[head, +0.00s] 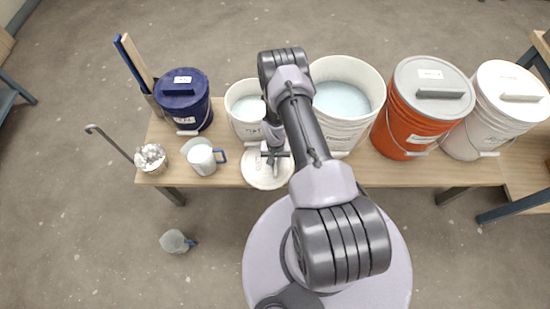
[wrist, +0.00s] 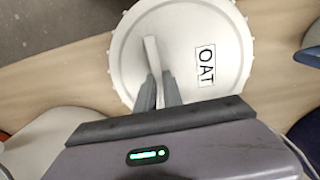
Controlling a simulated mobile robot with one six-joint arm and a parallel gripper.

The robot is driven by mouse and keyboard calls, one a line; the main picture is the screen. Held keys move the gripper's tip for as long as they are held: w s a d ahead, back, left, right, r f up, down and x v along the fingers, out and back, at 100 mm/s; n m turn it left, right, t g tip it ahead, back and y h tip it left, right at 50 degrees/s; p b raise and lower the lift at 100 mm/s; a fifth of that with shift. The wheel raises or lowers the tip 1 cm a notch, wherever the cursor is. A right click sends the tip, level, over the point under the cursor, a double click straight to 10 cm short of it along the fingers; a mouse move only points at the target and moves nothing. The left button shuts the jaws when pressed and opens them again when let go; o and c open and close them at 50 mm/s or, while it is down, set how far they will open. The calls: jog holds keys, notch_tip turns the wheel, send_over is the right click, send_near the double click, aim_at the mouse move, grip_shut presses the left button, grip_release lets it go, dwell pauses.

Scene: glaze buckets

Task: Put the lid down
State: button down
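The round white lid (head: 262,176) is at the front edge of the bench, below the small open bucket in the head view. In the wrist view the lid (wrist: 215,85) shows its top face, with an "OAT" label and a raised bar handle. My gripper (head: 276,156) is over the lid. Its fingers (wrist: 159,82) in the wrist view lie on either side of the bar handle and appear closed on it. I cannot tell whether the lid's underside touches the bench. A small open white bucket (head: 238,97) and a large open white bucket (head: 362,88) hold pale glaze.
An orange lidded bucket (head: 402,125) and a white lidded bucket (head: 487,118) stand right. Another jug (head: 174,242) is on the floor.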

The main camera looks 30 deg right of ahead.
jog(key=c, duration=1.5)
grip_release()
